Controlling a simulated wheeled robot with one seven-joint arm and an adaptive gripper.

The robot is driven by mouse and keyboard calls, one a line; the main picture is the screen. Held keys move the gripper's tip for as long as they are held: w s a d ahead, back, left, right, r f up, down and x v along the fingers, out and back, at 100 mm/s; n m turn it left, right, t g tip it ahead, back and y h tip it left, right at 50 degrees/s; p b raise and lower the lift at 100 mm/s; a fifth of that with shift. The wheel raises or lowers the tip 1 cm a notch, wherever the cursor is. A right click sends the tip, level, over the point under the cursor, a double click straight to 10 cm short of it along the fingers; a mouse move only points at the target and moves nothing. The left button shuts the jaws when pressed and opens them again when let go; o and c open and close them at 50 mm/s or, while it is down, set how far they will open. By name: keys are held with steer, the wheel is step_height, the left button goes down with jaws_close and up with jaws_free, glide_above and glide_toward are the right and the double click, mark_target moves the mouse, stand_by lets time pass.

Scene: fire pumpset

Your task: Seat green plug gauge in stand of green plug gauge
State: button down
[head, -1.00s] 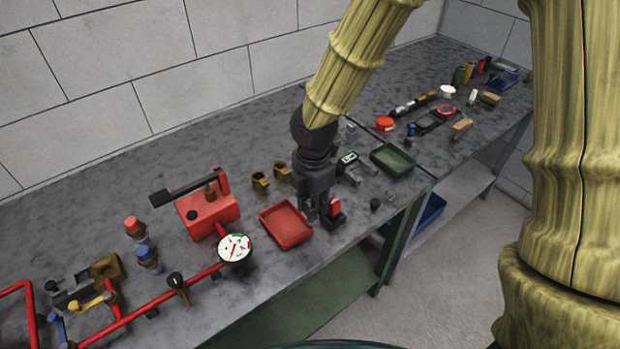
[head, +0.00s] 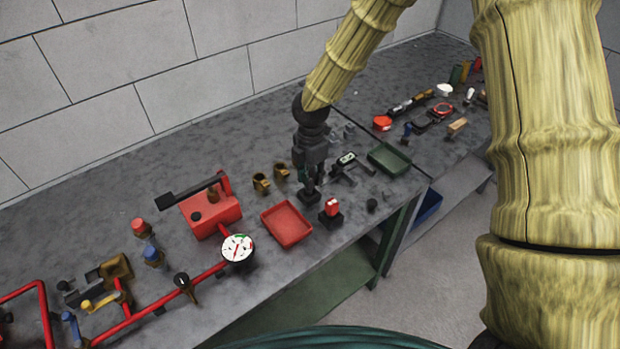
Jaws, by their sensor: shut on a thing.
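My gripper (head: 312,188) points down over the middle of the bench and is shut on the green plug gauge (head: 303,174). Only a small green part of the gauge shows beside the dark fingers. A small dark block (head: 309,196), which looks like the stand of the green plug gauge, is right under the fingertips. The fingers hide part of it. I cannot tell whether the gauge is in the stand or just above it.
A red gauge in a dark stand (head: 331,210) is close by at the front right, and a red tray (head: 287,224) at the front left. Two brass fittings (head: 262,182) are left. A grey tool (head: 346,161) and a green tray (head: 389,159) lie right.

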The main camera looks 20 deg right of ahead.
step_height(320, 180, down, 2)
steer(key=shift+w+a+f+p, duration=0.1)
steer(key=shift+w+f+p, duration=0.05)
steer(key=shift+p, duration=0.2)
steer(key=c, duration=1.2)
jaws_free()
steer(key=shift+f, duration=0.1)
step_height(320, 180, up, 12)
steer(key=b, duration=0.2)
steer(key=shift+b, duration=0.4)
